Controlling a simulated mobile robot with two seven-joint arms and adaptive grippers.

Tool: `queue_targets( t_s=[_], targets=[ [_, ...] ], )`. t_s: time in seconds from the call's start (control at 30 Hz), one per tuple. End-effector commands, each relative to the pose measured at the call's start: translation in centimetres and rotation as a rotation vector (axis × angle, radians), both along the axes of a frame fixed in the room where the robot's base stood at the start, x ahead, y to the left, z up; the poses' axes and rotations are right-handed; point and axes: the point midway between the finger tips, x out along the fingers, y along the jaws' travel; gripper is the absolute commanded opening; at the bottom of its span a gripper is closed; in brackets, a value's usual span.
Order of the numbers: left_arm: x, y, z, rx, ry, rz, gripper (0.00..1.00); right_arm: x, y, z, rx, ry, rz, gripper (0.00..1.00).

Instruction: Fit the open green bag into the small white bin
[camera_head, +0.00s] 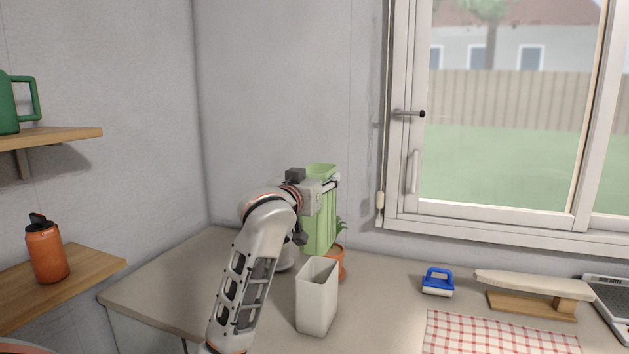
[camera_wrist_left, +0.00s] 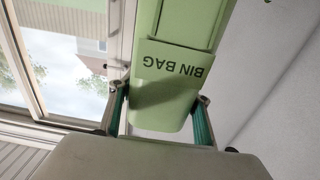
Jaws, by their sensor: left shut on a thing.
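The green bag (camera_head: 318,232) stands upright in the head view, its open top just above my left gripper (camera_head: 325,186). The gripper is shut on the bag, with a finger on each side. In the left wrist view the bag (camera_wrist_left: 165,105) shows the words "BIN BAG" between the fingers (camera_wrist_left: 160,118). The small white bin (camera_head: 316,304) stands upright on the counter, open at the top, nearer the camera than the bag. The bag is above and behind the bin, apart from it. My right gripper is not in view.
A potted plant (camera_head: 339,258) stands behind the bin, partly hidden. A blue-handled brush (camera_head: 437,281), a small ironing board (camera_head: 532,284) and a red checked cloth (camera_head: 490,335) lie to the right on the counter (camera_head: 385,300). Wooden shelves are at left.

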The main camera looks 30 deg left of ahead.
Motion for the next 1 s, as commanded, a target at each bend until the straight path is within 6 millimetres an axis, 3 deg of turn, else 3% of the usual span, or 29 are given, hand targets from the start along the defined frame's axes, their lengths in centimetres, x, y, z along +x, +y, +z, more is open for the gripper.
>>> queue_targets(
  t_s=[0.47, 1.0],
  targets=[
    [0.0, 0.0, -0.3, 0.001, 0.0, -0.001, 0.3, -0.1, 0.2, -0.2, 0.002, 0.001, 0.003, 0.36],
    [0.0, 0.0, -4.7, 0.0, 0.0, -0.001, 0.3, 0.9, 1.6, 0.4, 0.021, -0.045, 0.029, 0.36]
  ],
)
